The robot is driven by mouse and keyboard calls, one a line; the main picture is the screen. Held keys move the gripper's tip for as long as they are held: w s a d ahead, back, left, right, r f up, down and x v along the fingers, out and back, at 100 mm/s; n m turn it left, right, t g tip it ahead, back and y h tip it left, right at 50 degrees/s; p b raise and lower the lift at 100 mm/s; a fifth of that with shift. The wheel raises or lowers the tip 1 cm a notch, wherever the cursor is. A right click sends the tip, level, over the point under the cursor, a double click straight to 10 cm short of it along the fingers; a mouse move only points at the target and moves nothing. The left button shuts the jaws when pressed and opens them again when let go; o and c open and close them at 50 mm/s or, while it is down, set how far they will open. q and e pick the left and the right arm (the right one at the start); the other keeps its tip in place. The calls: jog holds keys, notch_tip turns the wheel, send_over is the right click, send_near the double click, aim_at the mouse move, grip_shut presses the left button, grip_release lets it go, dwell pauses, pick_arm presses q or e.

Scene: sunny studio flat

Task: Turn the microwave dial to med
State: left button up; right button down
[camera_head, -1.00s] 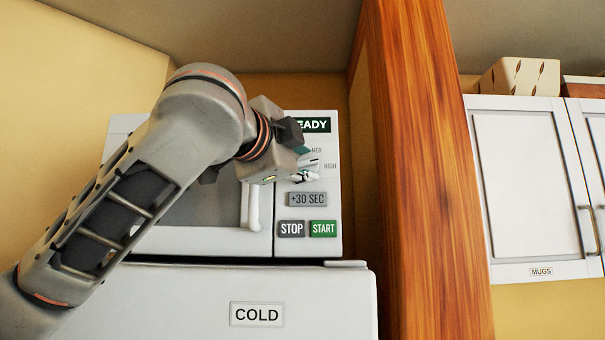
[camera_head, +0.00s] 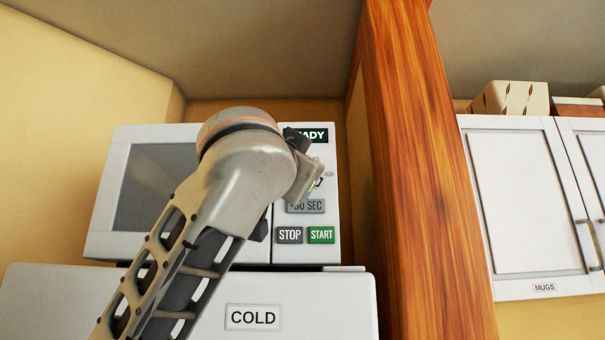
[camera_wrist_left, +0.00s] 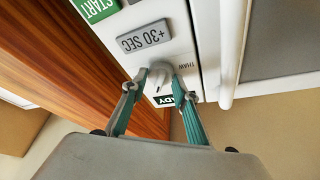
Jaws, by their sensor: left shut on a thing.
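The white microwave (camera_head: 108,215) stands on the fridge, with its control panel on the right. My left gripper (camera_wrist_left: 159,82) is shut on the dial, one finger on each side. A THAW label shows beside one finger; the MED label is not readable now. I cannot tell which setting the dial points to. In the head view my left wrist and arm cover the dial and most of its labels. My right gripper is in neither view.
The STOP (camera_head: 289,235) and START (camera_head: 321,235) buttons lie just below the dial area. A wooden panel (camera_head: 420,180) rises close to the right of the microwave. The fridge (camera_head: 330,305) marked COLD is below. A MUGS cabinet (camera_head: 515,210) is farther right.

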pick_arm(q)
jog(key=shift+f+n, duration=0.1)
jog(key=shift+n, duration=0.2)
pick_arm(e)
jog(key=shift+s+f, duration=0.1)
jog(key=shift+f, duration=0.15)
pick_arm(q)
jog(key=o, duration=1.1)
jog(key=shift+s, duration=0.1)
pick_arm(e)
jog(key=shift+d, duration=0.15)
pick_arm(q)
jog(key=v, duration=0.7)
jog(key=shift+s, duration=0.15)
